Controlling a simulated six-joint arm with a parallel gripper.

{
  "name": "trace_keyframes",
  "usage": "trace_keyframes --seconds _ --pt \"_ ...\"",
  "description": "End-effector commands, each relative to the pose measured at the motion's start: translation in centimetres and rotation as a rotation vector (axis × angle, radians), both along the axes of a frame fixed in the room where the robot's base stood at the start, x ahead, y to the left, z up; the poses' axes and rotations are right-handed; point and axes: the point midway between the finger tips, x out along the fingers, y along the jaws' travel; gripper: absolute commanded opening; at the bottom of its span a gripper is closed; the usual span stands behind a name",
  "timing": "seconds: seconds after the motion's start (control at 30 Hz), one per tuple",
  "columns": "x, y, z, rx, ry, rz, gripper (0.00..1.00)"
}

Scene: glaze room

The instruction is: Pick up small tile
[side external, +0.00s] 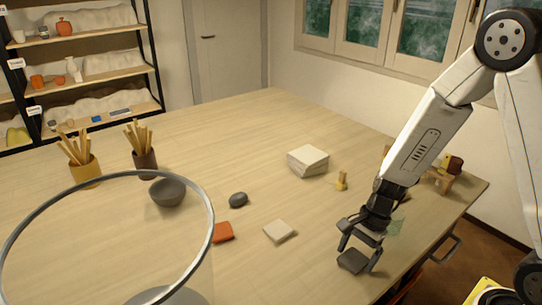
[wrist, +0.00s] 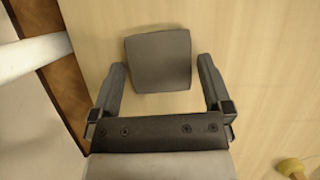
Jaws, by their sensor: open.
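A small dark grey-brown tile (side external: 352,261) lies flat on the table near its front right edge. In the wrist view the tile (wrist: 158,60) sits between and slightly beyond the fingertips, with a gap on each side. My gripper (side external: 357,257) points down over this tile, its fingers apart and holding nothing. The fingers also show in the wrist view (wrist: 163,66). Other tiles lie on the table: a beige one (side external: 280,231), an orange-red one (side external: 222,232) and a pale green one (side external: 394,228) partly behind my gripper.
A stack of cream tiles (side external: 308,161) and a small yellowish object (side external: 341,181) stand behind. A dark pebble-like object (side external: 238,200), a dark bowl (side external: 168,192), two tool pots (side external: 145,159) and a large clear vessel (side external: 205,215) are at left. The wooden table's middle (side external: 225,150) is clear.

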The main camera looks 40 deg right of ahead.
Motion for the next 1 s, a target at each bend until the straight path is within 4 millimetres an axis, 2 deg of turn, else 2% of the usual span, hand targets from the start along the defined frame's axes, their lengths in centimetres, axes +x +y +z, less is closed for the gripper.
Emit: trace_keyframes --seconds 0.03,0.2,0.27,0.3,0.67,1.0 --pt "0.0 0.0 0.0 0.0 0.0 0.0 1.0" --pt "0.0 0.0 0.0 0.0 0.0 0.0 0.46" --pt "0.0 0.0 0.0 0.0 0.0 0.0 0.27" --pt "0.0 0.0 0.0 0.0 0.0 0.0 0.23" --pt "0.0 0.0 0.3 0.0 -0.001 0.001 0.23" --pt "0.0 0.0 2.5 0.0 -0.004 0.002 0.23"
